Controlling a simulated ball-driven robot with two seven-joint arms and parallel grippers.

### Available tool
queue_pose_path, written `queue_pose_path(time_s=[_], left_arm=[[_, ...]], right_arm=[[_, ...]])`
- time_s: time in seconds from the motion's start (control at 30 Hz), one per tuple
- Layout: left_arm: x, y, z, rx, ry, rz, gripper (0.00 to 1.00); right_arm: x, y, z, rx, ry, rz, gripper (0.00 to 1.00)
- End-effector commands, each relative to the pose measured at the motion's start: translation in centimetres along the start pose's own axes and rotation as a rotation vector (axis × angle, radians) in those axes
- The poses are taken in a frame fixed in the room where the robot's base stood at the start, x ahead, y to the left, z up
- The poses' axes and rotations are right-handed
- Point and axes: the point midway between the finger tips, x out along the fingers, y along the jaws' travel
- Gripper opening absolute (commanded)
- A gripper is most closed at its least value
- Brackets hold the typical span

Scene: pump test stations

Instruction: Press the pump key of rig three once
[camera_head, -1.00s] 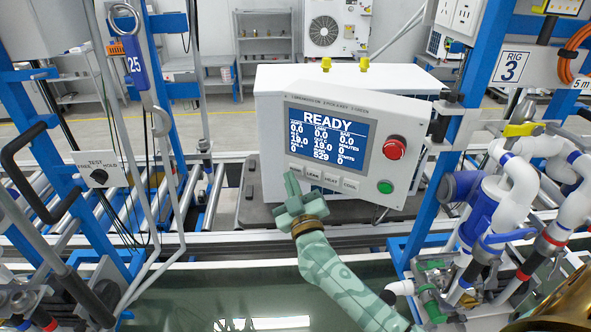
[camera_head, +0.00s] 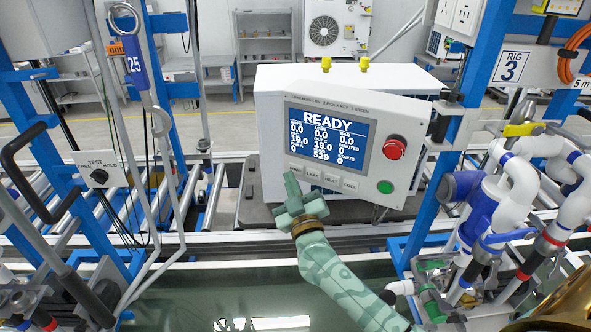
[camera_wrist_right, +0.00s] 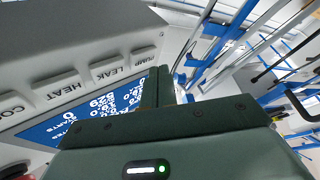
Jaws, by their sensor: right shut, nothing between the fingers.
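The rig three console (camera_head: 345,150) is a white tilted box with a blue screen (camera_head: 330,137) reading READY. A row of pale keys lies under the screen. The pump key (camera_wrist_right: 143,58) is at the row's end beside the LEAK key (camera_wrist_right: 107,74). My right gripper (camera_head: 291,181) is green, shut and empty. Its fingertips are at the pump-key end of the row in the head view, and close beside the pump key in the wrist view (camera_wrist_right: 158,80). I cannot tell whether they touch it. My left gripper is not in view.
A red button (camera_head: 394,148) and a green button (camera_head: 385,187) sit on the console's right side. Blue posts stand on both sides. The RIG 3 sign (camera_head: 510,68) hangs at right, above white and blue pipes (camera_head: 515,185). Rollers (camera_head: 205,200) run behind.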

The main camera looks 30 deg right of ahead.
Motion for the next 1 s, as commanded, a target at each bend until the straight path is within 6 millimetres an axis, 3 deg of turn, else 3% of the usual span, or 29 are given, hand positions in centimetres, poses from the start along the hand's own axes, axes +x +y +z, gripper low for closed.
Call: queue_pose_path(time_s=[1.0], left_arm=[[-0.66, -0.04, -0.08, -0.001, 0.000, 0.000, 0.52]], right_arm=[[0.60, 0.49, 0.32, -0.001, 0.000, 0.000, 0.00]])
